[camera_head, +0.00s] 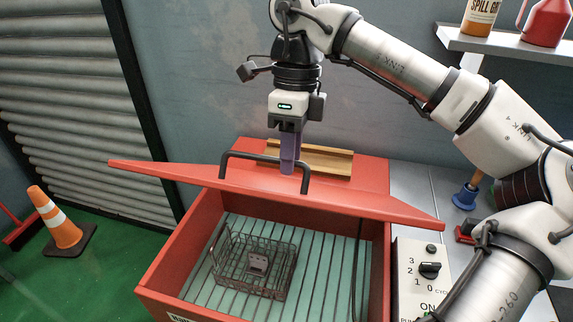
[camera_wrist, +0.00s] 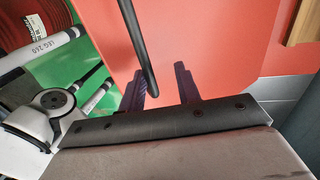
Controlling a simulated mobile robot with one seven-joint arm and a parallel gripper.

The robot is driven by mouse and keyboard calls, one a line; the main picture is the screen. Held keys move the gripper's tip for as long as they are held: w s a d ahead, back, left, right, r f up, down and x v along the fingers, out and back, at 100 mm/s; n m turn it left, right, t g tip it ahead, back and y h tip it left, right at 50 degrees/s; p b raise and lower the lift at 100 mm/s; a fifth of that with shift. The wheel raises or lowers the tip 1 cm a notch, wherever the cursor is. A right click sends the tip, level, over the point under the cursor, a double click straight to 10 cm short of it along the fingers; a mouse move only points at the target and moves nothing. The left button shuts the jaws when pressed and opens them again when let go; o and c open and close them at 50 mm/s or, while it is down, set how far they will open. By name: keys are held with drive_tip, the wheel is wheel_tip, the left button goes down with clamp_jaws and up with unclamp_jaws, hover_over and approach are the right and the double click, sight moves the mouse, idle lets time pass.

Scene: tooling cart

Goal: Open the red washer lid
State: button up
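The red washer lid (camera_head: 345,203) is partly raised and tilted over the red washer box (camera_head: 205,228), whose inside shows below it. A black bar handle (camera_head: 240,155) stands on the lid's upper face. My gripper (camera_head: 289,168) points down at the right part of the handle. In the wrist view, the two dark purple fingers of my gripper (camera_wrist: 160,70) are apart. The handle (camera_wrist: 138,45) runs close beside the left finger, toward the gap between the fingers. I cannot tell whether it touches. The fingers overlap in the head view.
A wire basket (camera_head: 252,266) with a small grey part (camera_head: 257,263) sits on the slatted washer floor. A wooden strip (camera_head: 325,161) lies behind the lid handle. A control panel (camera_head: 424,278) is at right. An orange cone (camera_head: 60,222) stands at left on open green floor.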

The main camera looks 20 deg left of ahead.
drive_tip(key=shift+s+f, duration=0.2)
idle(0.3)
